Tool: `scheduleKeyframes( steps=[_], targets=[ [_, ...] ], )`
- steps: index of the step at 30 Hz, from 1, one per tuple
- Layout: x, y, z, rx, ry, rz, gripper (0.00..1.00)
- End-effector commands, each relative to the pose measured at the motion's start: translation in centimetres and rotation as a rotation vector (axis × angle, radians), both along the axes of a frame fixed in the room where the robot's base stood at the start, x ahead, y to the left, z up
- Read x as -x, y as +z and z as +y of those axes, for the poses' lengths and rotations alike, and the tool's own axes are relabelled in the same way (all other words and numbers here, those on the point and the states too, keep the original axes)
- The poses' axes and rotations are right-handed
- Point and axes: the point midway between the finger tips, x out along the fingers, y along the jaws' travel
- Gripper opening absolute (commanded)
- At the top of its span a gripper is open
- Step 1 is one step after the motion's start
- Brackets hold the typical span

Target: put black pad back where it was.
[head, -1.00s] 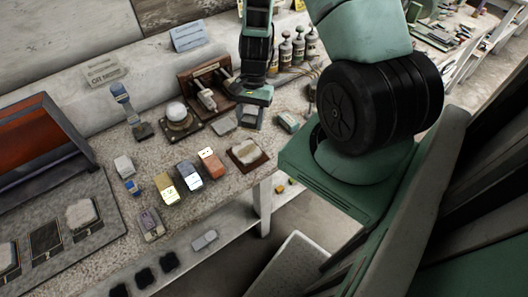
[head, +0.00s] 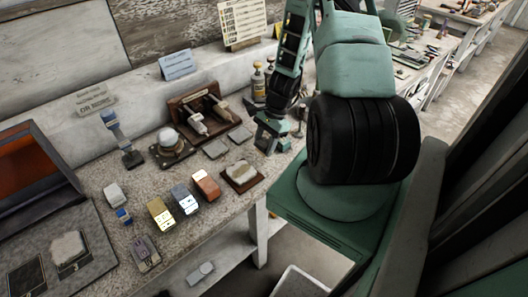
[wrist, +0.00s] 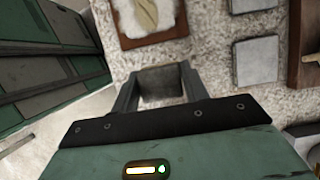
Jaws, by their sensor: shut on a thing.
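My gripper (head: 270,135) is low over the right end of the stone bench, right of the wooden-framed stone piece. In the wrist view my gripper (wrist: 160,85) is shut on a dark grey, block-like thing (wrist: 160,84) between its fingers. Only a small part of this thing shows, and I cannot tell for sure that it is the black pad. Two square grey pads lie flat on the bench, a nearer one (head: 216,149) and a farther one (head: 240,133), both clear of my gripper. They also show in the wrist view, one of them whole (wrist: 256,62).
The framed stone piece (head: 242,178) lies by the bench's front edge. Yellow, grey and orange blocks (head: 206,185) stand left of it. A wooden stand (head: 205,112) and bottles (head: 258,82) are behind. A dark mat (head: 100,262) with square pads is at far left.

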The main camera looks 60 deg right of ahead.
Motion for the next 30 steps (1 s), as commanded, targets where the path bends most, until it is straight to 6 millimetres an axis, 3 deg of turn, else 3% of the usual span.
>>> scheduleKeyframes(
  steps=[9, 23, 24, 25, 26, 30],
  targets=[
    [0.0, -3.6, 0.1, -0.002, 0.000, 0.000, 0.26],
    [0.0, -4.5, 0.1, -0.001, 0.001, 0.000, 0.26],
    [0.0, -4.4, 0.0, -0.001, 0.001, -0.001, 0.53],
    [0.0, -4.3, 0.1, -0.001, 0.001, -0.001, 0.61],
    [0.0, -4.3, 0.1, -0.001, 0.001, 0.000, 0.66],
    [0.0, -4.3, 0.0, -0.001, 0.001, 0.000, 0.66]
  ],
)
